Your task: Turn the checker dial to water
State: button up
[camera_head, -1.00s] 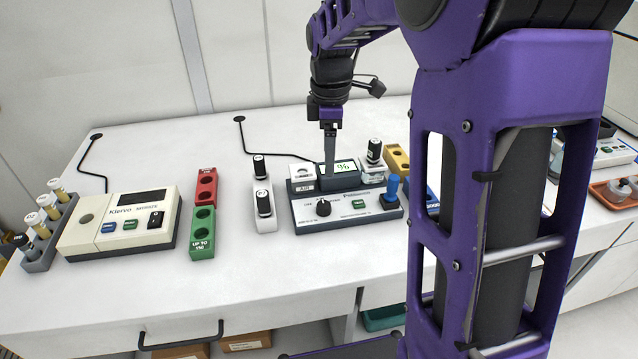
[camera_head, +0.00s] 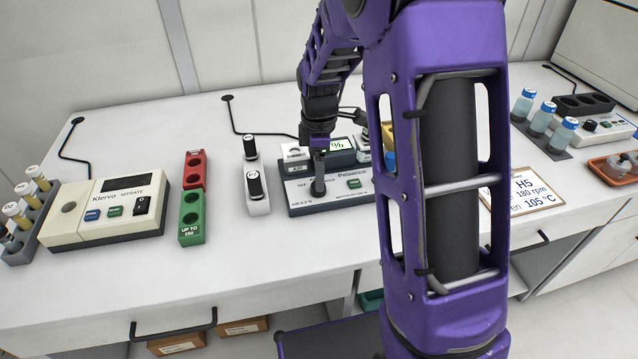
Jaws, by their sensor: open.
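The checker (camera_head: 330,201), a grey-blue box with a pale front panel, stands at the back middle of the bench. Its display (camera_head: 337,144) shows green marks with a percent sign, and a green button (camera_head: 354,183) sits on the panel. My gripper (camera_head: 318,190) points straight down at the left part of the panel, where the dial is. My gripper's fingers hide the dial, so its setting and any contact cannot be seen. The jaws are open.
Left of the checker are a white holder (camera_head: 258,207) with black-capped vials, a red and green block (camera_head: 192,205) and the nitrate meter (camera_head: 100,225). My arm hides the checker's right side. Blue-capped bottles (camera_head: 543,118) stand at the right. The bench front is clear.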

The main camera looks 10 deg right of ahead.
jog(key=shift+w+f, duration=0.15)
jog(key=shift+f, duration=1.85)
grip_shut()
